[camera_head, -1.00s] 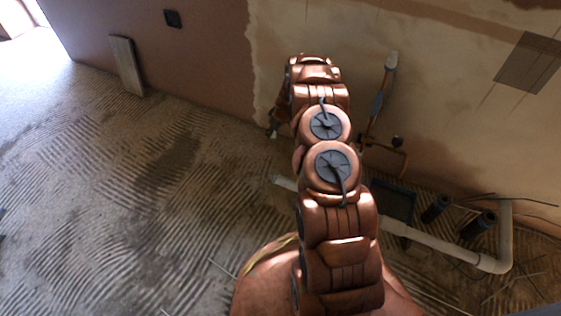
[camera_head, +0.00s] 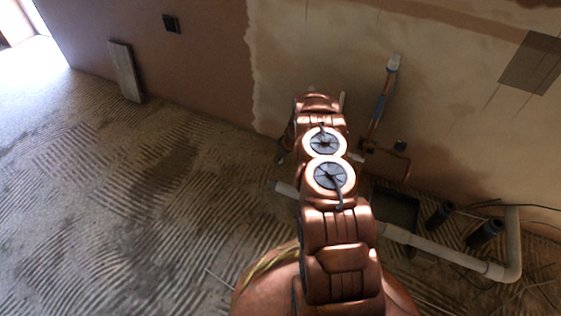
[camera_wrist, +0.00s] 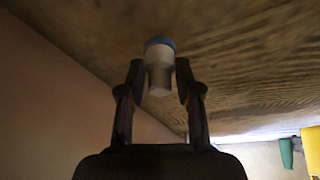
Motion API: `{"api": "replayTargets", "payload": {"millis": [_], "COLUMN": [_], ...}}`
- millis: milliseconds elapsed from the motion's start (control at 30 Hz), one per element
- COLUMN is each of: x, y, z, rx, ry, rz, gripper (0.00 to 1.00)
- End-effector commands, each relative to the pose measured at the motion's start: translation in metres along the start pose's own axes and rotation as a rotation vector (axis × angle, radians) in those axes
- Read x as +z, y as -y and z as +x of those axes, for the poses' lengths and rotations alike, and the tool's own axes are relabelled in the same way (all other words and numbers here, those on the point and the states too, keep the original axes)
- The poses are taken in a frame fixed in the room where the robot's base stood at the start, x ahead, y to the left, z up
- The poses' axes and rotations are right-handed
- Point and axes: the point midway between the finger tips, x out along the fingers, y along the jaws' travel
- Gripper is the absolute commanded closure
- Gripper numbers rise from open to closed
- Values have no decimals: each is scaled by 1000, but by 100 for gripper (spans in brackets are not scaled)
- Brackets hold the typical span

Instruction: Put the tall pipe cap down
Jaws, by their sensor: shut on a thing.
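The tall pipe cap (camera_wrist: 159,80) is a pale, whitish cylinder with a blue band at its far end. In the wrist view it sits between the fingertips of my gripper (camera_wrist: 159,84), which is shut on it. The ridged floor shows beyond it; I cannot tell how large the gap is. In the head view my gripper (camera_head: 283,153) shows only partly, beside the left of my arm, low near the foot of the wall. The cap is too small and dim there to make out clearly.
A white waste pipe (camera_head: 435,244) runs along the floor to the right, near dark pipe stubs (camera_head: 484,233) and a dark recess (camera_head: 396,208). A copper pipe (camera_head: 380,105) climbs the wall. A board (camera_head: 126,72) leans at left. The ridged floor (camera_head: 120,200) at left is clear.

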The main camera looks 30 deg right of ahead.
Motion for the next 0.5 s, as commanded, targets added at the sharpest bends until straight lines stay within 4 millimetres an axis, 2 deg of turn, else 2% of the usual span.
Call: {"api": "replayTargets", "payload": {"millis": [33, 133, 500], "x": [5, 8, 9], "y": [0, 0, 0], "z": [10, 18, 21], "rx": [-1, -1, -1], "ry": [1, 1, 0], "rz": [0, 0, 0], "gripper": [90, 90, 90]}}
